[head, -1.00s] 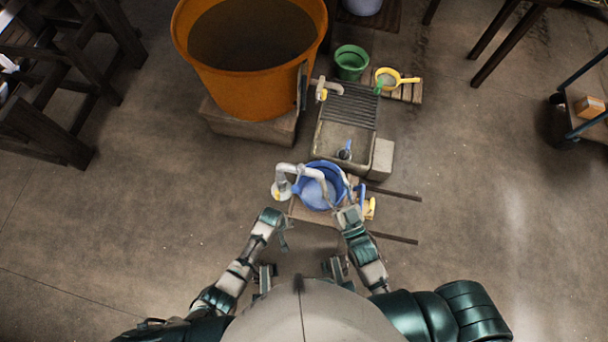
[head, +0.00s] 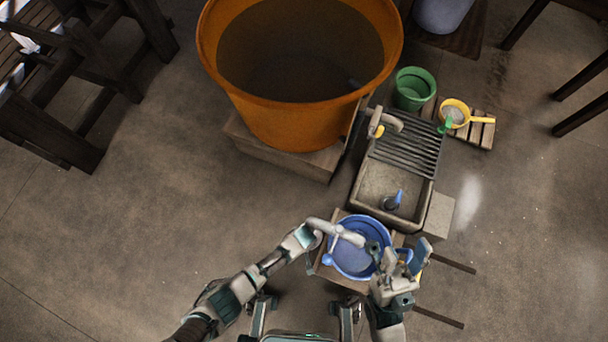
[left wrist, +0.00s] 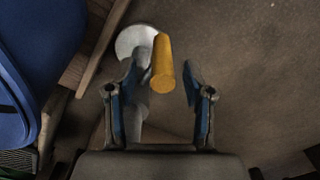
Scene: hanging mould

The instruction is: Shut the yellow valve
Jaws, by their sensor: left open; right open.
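The yellow valve handle (left wrist: 162,65) is a short yellow bar in front of a white round flange (left wrist: 137,42) in the left wrist view. My left gripper (left wrist: 159,90) is open, with one finger on each side of the handle; I cannot tell whether they touch it. In the head view this gripper (head: 313,236) is at the left end of a white curved pipe (head: 346,235) over a blue basin (head: 352,273), and the handle is hidden there. My right gripper (head: 408,258) is open and empty at the basin's right side.
A stone sink (head: 384,188) with a tap (head: 386,121) stands behind the basin, beside a large orange tub (head: 290,112). A green bucket (head: 414,88) and a yellow strainer (head: 454,113) stand further back.

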